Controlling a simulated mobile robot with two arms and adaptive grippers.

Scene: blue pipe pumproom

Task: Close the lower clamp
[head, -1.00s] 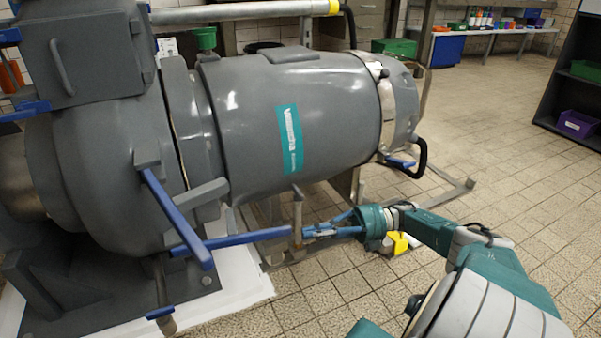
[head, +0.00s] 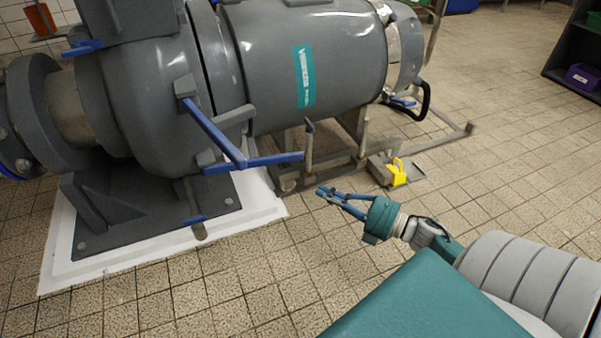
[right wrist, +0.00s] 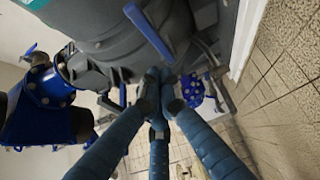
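The grey pump (head: 345,50) carries two long blue clamp levers at its casing joint. The upper lever (head: 212,133) slants down to the right. The lower clamp lever (head: 262,160) sticks out almost level to the right, its free end clear of the casing. My right gripper (head: 321,191) is just below and right of that free end, apart from it. Its blue fingers come together at the tips, with nothing seen between them. In the right wrist view the fingertips (right wrist: 159,76) also meet, with a blue lever (right wrist: 150,35) beyond them. My left gripper is out of view.
The pump stands on a white plinth (head: 240,218) with a metal frame (head: 440,140) to its right. A yellow object (head: 397,173) is at the frame's foot. A dark shelf (head: 575,50) stands at the far right. The tiled floor around my right gripper is open.

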